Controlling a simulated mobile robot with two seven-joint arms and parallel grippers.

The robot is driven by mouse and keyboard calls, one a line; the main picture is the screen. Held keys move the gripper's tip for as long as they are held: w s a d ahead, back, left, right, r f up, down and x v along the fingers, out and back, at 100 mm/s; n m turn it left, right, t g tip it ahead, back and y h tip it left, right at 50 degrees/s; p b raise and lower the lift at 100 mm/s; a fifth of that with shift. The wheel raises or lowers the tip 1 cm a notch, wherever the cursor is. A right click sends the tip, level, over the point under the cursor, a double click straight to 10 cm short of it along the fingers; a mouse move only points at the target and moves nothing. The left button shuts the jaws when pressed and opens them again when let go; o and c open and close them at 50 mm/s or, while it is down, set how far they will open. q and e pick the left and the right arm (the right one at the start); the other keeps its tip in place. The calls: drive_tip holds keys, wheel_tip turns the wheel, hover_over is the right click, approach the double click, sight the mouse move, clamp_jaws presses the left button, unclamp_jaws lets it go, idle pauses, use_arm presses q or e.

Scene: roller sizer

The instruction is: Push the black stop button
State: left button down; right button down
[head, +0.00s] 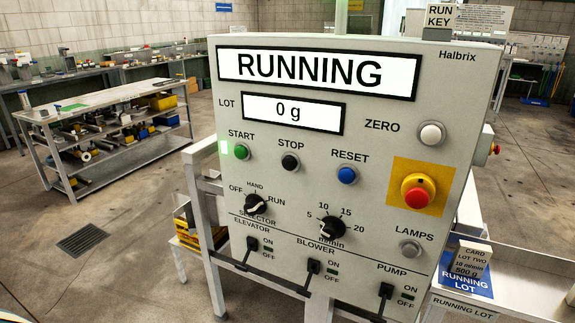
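The black stop button (290,162) is on the grey control panel (380,150), under the label STOP. It sits between the green START button (241,151) and the blue RESET button (347,175). The upper display (315,71) reads RUNNING and the lower display (293,112) reads 0 g. Nothing covers the stop button. Neither of my grippers shows in the head view.
A red emergency button (417,193) on a yellow plate, a white ZERO button (431,134), two knobs and several switches share the panel. A tray with a lot card (466,267) is at the right. A workbench (100,98) stands behind at left, with open floor between.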

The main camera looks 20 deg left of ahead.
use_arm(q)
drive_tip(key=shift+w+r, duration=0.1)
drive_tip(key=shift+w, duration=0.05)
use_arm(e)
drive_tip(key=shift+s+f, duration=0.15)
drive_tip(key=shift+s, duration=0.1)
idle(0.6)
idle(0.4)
